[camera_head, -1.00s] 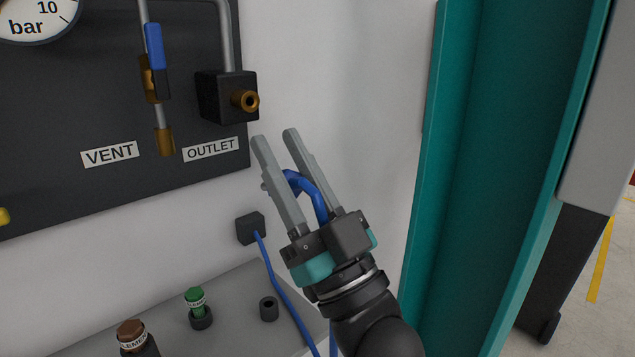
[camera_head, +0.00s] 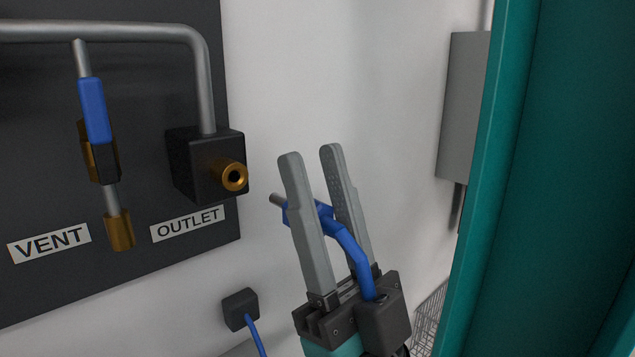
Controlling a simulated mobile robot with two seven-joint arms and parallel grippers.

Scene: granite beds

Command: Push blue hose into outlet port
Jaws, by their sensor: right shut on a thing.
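The outlet port (camera_head: 233,177) is a brass fitting with a dark hole, on a black block (camera_head: 196,160) above the OUTLET label (camera_head: 187,223). My right gripper (camera_head: 312,158) is shut on the blue hose (camera_head: 350,245) near its end. The hose's grey metal tip (camera_head: 276,199) sticks out to the left of the fingers. The tip is to the right of the port and a little lower in the picture, apart from it. The hose bends down in front of the gripper body. My left gripper does not show.
A vent valve with a blue handle (camera_head: 94,110) hangs left of the outlet block on the dark panel (camera_head: 50,285). A small black wall box (camera_head: 240,308) has a blue line running down. A teal post (camera_head: 500,180) stands at right, with a grey box (camera_head: 464,105) behind it.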

